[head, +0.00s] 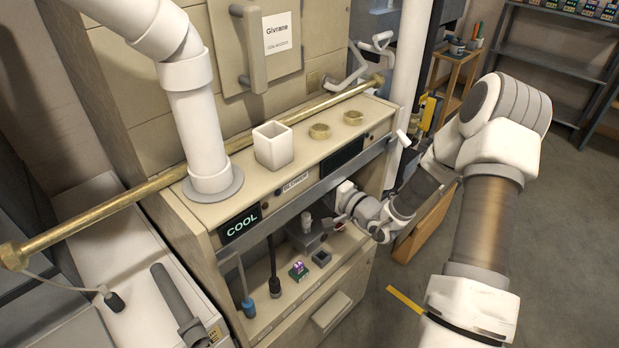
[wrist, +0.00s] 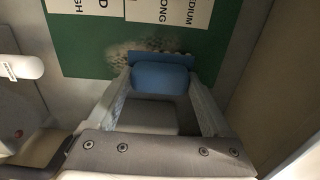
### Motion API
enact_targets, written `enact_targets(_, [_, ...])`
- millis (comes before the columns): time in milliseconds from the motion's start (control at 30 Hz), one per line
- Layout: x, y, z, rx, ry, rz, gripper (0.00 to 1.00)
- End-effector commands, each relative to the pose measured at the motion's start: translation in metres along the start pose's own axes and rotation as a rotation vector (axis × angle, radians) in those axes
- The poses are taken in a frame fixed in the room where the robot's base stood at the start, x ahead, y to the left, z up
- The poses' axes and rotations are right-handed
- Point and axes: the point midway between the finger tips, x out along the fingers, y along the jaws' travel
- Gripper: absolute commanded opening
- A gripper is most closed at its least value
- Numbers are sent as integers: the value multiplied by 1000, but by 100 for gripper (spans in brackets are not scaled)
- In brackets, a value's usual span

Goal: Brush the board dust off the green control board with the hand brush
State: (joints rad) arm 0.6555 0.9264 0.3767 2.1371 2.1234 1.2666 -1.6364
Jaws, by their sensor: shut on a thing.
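The green control board (wrist: 215,60) fills the upper part of the wrist view, with white paper labels on it. A pale grey speckled patch of dust (wrist: 117,57) lies on the board around the brush's upper left. My gripper (wrist: 160,82) is shut on the blue hand brush (wrist: 162,76), whose far edge is at the dust patch. I cannot tell whether its bristles touch the board. In the head view my gripper (head: 343,203) reaches into the furnace's open front; the board and brush are hidden there.
The furnace cabinet (head: 190,232) has a shelf top with a white square cup (head: 273,145) and brass caps (head: 319,131). A brass pipe (head: 110,212) crosses it. A grey rail edges the opening above my gripper. The floor (head: 560,240) at right is clear.

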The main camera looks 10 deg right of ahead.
Motion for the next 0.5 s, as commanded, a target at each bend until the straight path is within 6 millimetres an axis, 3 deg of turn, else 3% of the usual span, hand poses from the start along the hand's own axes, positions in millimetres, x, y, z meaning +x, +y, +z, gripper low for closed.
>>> enact_targets(300, [1, 34, 1, 2, -1, 6, 40])
enact_targets(500, [2, 43, 2, 2, -1, 7, 40])
